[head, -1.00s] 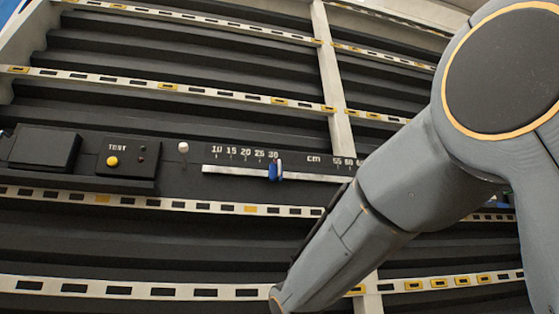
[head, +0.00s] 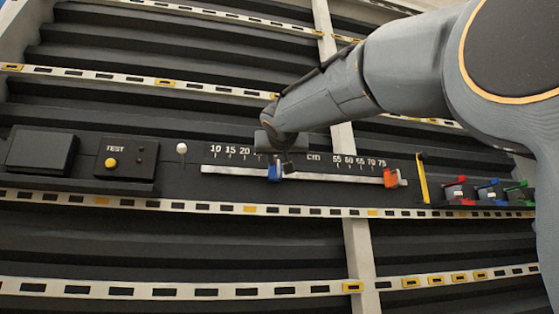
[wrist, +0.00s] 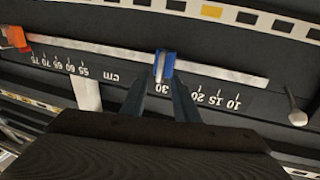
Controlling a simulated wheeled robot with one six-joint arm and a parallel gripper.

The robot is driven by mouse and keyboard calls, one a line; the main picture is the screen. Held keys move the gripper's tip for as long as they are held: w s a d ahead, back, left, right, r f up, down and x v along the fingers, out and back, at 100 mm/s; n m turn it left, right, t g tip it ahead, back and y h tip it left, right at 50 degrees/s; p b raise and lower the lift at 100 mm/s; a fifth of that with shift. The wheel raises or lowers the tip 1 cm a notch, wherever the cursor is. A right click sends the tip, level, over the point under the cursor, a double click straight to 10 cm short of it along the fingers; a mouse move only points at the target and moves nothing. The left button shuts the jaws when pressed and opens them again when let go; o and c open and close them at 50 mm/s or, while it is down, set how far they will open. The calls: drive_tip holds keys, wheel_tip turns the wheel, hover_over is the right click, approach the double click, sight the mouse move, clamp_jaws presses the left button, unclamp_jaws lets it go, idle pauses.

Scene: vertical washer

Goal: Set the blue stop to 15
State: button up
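The blue stop (head: 274,172) sits on the pale horizontal rail, below the scale and close to the 30 mark, right of the printed 10, 15 and 20. In the wrist view the scale is upside down and the blue stop (wrist: 163,64) stands beside the 30. My gripper (wrist: 163,80) points at the stop. Its two dark fingers are apart, with the tips close to either side of the stop. I cannot tell whether they touch it. In the head view my wrist hides the 25 and 30 labels, and the fingertips (head: 286,168) show small near the stop.
An orange stop (head: 391,178) sits at the rail's right end near 75. A white knob (head: 182,149) stands left of the rail. A TEST box with a yellow button (head: 111,162) is farther left. Red, blue and green switches (head: 490,193) are at the right. The rail (head: 235,170) between 10 and 25 is clear.

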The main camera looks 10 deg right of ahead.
sight(278, 167)
drive_tip(key=shift+w+d+p, duration=0.2)
drive_tip(key=shift+w+p, duration=0.2)
drive_tip(key=shift+w, duration=0.6)
drive_tip(key=shift+w+d+p, duration=0.2)
drive_tip(key=shift+w+p, duration=0.2)
drive_tip(key=shift+w, duration=0.6)
drive_tip(key=shift+c, duration=0.4)
clamp_jaws()
